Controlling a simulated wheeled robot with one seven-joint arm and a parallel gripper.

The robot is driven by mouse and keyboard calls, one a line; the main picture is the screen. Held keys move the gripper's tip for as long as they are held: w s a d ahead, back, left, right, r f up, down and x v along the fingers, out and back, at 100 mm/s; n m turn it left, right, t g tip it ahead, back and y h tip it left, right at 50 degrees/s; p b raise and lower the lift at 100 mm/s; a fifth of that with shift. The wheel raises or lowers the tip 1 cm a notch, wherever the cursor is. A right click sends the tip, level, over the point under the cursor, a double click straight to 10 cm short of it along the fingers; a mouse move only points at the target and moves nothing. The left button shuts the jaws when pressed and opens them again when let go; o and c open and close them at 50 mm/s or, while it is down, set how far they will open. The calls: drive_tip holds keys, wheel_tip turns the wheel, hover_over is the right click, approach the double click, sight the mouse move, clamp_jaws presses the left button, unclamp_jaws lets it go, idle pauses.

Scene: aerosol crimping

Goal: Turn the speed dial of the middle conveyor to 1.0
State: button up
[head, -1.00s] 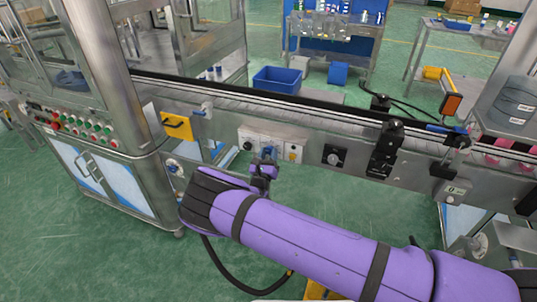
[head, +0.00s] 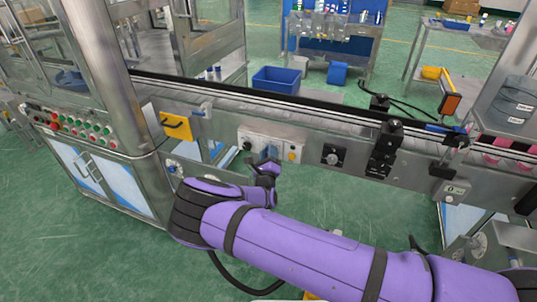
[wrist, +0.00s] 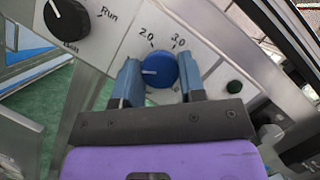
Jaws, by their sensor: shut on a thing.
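The speed dial is a round blue knob (wrist: 160,69) on a pale panel below the conveyor. In the wrist view it sits between the two blue-grey fingers of my gripper (wrist: 160,80), which are shut on it. The dial's white pointer line points left, toward the left finger. The marks 2.0 and 3.0 show above the knob; any mark behind the fingers is hidden. In the head view my gripper (head: 267,163) is at the white control panel (head: 254,142) on the conveyor's side, and the knob is small there.
The conveyor (head: 300,110) runs across the head view. A black knob (head: 333,155) and a yellow box (head: 176,127) are on its side.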

idle(0.3)
drive_tip(key=o, duration=0.9)
drive_tip(key=shift+s, duration=0.1)
drive_tip(key=v, duration=1)
drive_tip(key=shift+s+f, duration=0.1)
drive_tip(key=shift+s, duration=0.2)
drive_tip(key=shift+a, duration=0.1)
